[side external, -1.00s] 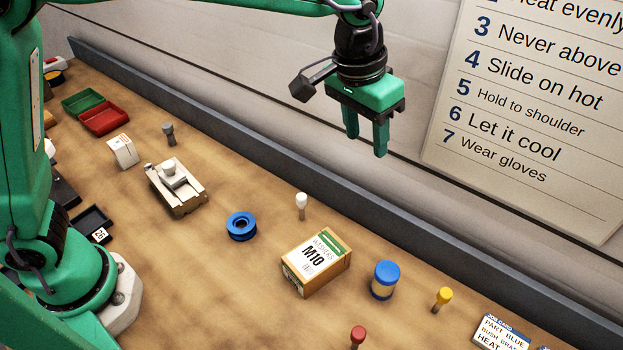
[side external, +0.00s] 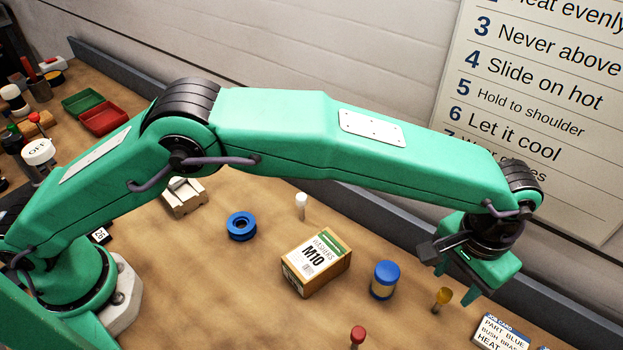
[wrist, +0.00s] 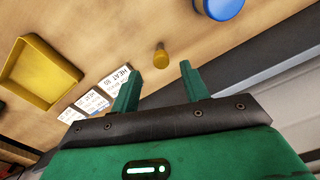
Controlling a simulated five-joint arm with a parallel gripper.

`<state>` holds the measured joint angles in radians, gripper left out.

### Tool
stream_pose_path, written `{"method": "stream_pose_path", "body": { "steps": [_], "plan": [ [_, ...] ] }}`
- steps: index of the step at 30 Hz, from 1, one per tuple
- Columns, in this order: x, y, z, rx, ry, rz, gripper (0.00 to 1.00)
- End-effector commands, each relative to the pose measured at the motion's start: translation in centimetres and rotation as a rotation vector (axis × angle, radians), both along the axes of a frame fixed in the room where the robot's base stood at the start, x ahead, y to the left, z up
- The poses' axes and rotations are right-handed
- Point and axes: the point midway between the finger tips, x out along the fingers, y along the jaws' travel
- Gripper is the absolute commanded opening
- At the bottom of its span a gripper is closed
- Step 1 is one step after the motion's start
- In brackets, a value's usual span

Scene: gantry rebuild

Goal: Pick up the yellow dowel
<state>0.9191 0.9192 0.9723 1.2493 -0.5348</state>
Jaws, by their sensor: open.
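The yellow dowel (side external: 442,299) stands upright on the wooden bench at the lower right of the side view, a short peg with a wider yellow head. In the wrist view the yellow dowel (wrist: 160,54) shows just beyond the fingertips, roughly in line with the gap between them. My gripper (side external: 456,284) is open and empty, pointing down above and close beside the dowel. In the wrist view both fingers of my gripper (wrist: 159,71) are apart with nothing between them. I cannot tell the exact height left between fingertips and dowel.
A blue-lidded jar (side external: 385,281) stands just left of the dowel. A washer box (side external: 315,262), a red-headed peg (side external: 357,337) and a printed card (side external: 500,334) are nearby. A yellow tray (wrist: 40,76) shows in the wrist view. The grey back rail (side external: 390,230) runs behind.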

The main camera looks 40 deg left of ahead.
Motion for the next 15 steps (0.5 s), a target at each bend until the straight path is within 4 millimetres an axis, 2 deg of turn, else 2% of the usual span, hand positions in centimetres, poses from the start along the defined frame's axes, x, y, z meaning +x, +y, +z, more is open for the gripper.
{"method": "stream_pose_path", "body": {
  "steps": [5,15],
  "plan": [
    [0.0,0.0,-0.2,0.001,0.001,0.0,0.45],
    [0.0,0.1,-2.6,0.002,0.001,0.0,0.45]
  ]
}}
